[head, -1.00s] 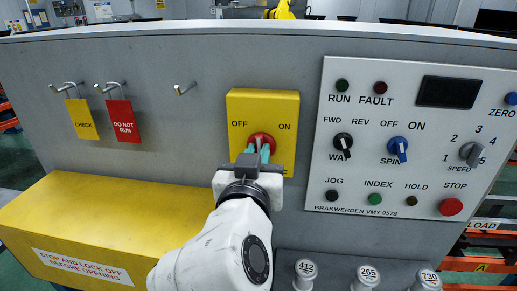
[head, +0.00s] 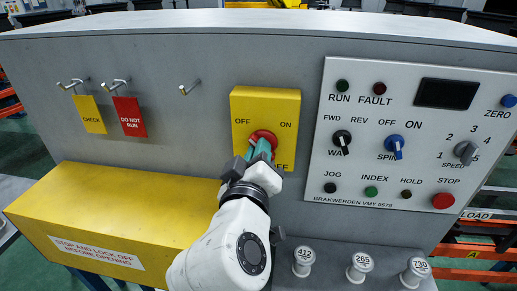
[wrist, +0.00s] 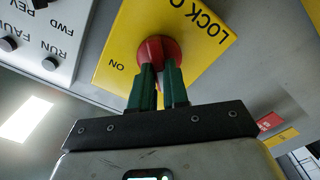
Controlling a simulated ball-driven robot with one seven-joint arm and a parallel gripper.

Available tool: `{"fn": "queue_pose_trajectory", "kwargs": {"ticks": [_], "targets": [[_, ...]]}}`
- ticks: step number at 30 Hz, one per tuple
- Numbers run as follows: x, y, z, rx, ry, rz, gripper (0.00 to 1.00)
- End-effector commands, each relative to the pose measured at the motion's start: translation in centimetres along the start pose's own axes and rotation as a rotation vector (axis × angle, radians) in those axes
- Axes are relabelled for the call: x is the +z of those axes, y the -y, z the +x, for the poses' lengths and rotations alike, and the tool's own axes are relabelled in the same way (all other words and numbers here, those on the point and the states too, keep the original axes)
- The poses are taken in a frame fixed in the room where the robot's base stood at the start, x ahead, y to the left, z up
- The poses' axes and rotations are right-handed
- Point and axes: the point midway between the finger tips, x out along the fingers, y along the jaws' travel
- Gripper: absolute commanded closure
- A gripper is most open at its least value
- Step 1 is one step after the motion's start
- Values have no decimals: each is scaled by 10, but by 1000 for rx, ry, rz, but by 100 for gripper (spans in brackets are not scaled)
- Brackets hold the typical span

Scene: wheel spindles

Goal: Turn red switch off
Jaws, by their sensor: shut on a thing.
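The red switch (head: 263,136) is a round rotary knob on a yellow plate (head: 285,105) on the grey machine front. The plate reads OFF at upper left and ON at upper right. My gripper (head: 261,149) is shut on the red switch, its green fingers on either side of the knob's grip. The hand is tilted, with its body below and left of the knob. The wrist view also shows the red switch (wrist: 157,48) between the fingers (wrist: 158,82). The fingers hide much of the grip, so its exact pointing is hard to tell.
A white control panel (head: 400,185) with knobs and buttons stands to the right. A yellow box (head: 130,205) juts out below.

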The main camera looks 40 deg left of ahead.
Motion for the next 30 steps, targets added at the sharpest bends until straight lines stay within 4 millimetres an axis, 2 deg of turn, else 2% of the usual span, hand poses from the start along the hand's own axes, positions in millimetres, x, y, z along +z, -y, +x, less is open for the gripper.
{"fn": "queue_pose_trajectory", "kwargs": {"ticks": [17, 18, 24, 26, 30], "targets": [[-1, 0, 0, 0, -2, -33, 100], [-1, 0, 0, 0, -2, -33, 82], [0, 0, 0, 0, -2, -32, 63], [0, 0, 0, 0, -1, -31, 60], [0, 0, 0, 0, -1, -31, 60]]}}
